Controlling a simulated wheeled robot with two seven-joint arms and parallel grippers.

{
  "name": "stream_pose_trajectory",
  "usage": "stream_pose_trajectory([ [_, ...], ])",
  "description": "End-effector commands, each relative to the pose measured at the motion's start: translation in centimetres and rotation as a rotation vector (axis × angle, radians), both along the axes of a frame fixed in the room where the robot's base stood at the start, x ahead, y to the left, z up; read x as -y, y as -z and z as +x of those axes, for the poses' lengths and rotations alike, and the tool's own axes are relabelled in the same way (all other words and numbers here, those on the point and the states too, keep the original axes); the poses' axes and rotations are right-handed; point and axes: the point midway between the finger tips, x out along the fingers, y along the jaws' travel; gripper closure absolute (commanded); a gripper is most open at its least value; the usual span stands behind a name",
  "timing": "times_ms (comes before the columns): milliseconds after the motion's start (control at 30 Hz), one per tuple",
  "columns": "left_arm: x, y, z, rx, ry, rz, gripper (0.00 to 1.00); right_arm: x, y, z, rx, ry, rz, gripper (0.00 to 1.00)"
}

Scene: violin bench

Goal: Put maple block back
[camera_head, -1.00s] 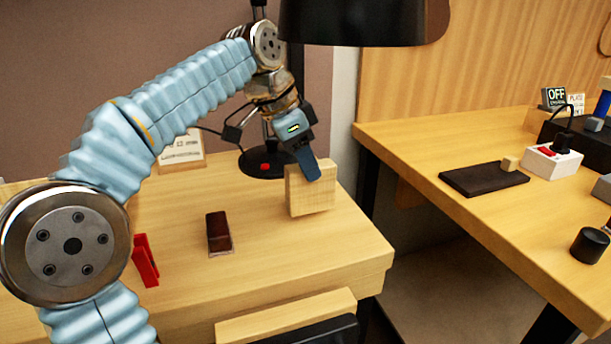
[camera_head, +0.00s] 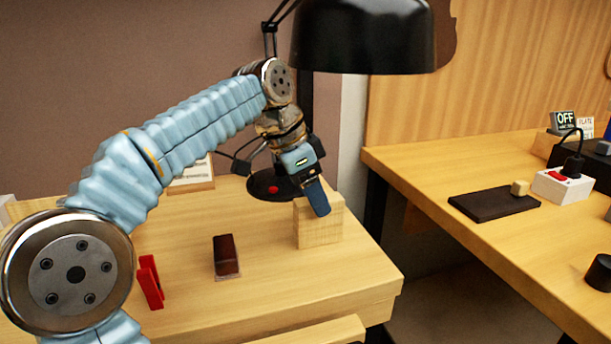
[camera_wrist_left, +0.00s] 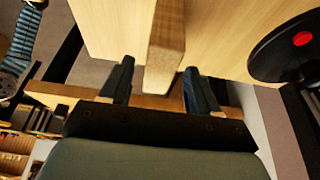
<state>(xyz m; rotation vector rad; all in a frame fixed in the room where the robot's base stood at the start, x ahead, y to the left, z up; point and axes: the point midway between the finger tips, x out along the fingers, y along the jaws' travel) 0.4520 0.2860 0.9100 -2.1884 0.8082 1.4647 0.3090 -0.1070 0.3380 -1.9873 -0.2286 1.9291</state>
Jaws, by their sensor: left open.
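The maple block (camera_head: 318,229) is a pale wooden block standing upright on the bench near its right back corner, in front of the lamp base. My left gripper (camera_head: 318,205) is at the top of the block in the head view, its near finger overlapping the block's upper face. In the left wrist view the gripper (camera_wrist_left: 155,88) is open, and the block (camera_wrist_left: 166,45) shows between and beyond its two fingers, with a gap visible on both sides. The far finger is mostly hidden in the head view. My right gripper is not in view.
A black lamp (camera_head: 365,40) hangs above, with its round base (camera_head: 268,184) behind the block. A dark brown block (camera_head: 226,256) and a red clamp-like item (camera_head: 150,282) lie left on the bench (camera_head: 280,285). A second bench (camera_head: 440,170) stands right, across a gap.

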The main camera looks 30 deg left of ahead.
Motion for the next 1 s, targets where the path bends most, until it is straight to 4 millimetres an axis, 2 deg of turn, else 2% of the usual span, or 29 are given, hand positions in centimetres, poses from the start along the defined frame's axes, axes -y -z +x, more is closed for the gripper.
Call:
stream_pose_trajectory([
  [400, -2.2, -8.5, -2.5, 0.003, -0.001, -0.001, 0.39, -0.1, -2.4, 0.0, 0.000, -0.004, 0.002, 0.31],
  [633, -2.8, -10.4, -3.2, 0.002, 0.001, 0.000, 0.39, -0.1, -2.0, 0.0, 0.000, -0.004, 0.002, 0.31],
  [1000, -2.9, -10.7, -3.3, 0.001, 0.000, 0.000, 0.39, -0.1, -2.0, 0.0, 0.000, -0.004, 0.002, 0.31],
])
